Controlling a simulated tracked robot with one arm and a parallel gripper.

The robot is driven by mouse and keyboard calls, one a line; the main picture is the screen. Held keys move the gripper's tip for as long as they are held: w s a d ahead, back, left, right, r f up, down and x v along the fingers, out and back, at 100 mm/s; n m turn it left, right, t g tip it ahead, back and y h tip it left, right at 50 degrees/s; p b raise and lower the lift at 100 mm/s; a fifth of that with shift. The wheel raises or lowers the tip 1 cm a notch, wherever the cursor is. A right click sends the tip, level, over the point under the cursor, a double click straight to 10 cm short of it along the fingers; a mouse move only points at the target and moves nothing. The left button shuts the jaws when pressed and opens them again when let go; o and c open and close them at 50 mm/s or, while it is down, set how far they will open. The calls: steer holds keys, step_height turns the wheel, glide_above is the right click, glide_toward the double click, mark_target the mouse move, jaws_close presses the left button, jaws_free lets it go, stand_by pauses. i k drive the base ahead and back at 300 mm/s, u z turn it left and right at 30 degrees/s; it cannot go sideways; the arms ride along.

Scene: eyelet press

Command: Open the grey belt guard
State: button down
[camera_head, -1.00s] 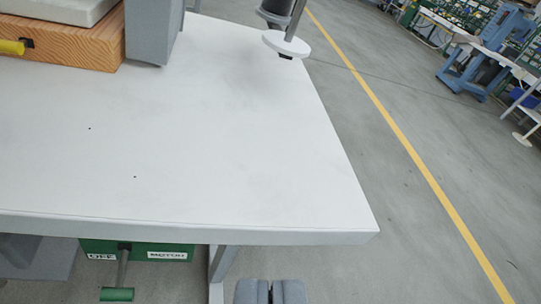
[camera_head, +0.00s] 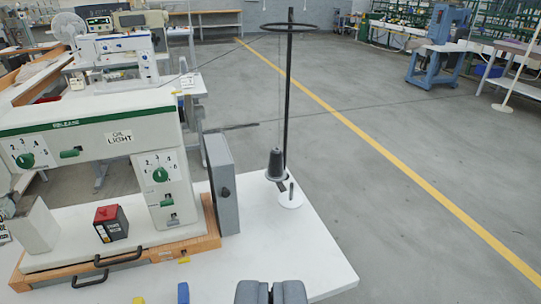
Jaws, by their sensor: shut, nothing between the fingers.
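The grey belt guard (camera_head: 219,170) is an upright flat grey panel at the right end of the white-and-green machine (camera_head: 85,150). A small dark knob (camera_head: 226,192) sits on its right-hand face. The guard looks closed against the machine's end. My gripper (camera_head: 271,292) shows at the bottom edge of the view, its two grey fingers together and empty. It is in front of the guard and to its right, apart from it. Only the upper part of the fingers shows.
A thread stand (camera_head: 289,100) with a dark cone (camera_head: 275,165) rises from the white table (camera_head: 300,245) right of the guard. A red-and-black box (camera_head: 111,222) and black handles (camera_head: 120,257) are at the machine's front. Open grey floor lies right of the table.

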mark_target(222, 164)
steer(key=z, duration=0.9)
steer(key=k, duration=0.7)
steer(key=u, duration=0.95)
steer(key=i, duration=1)
steer(key=z, duration=0.05)
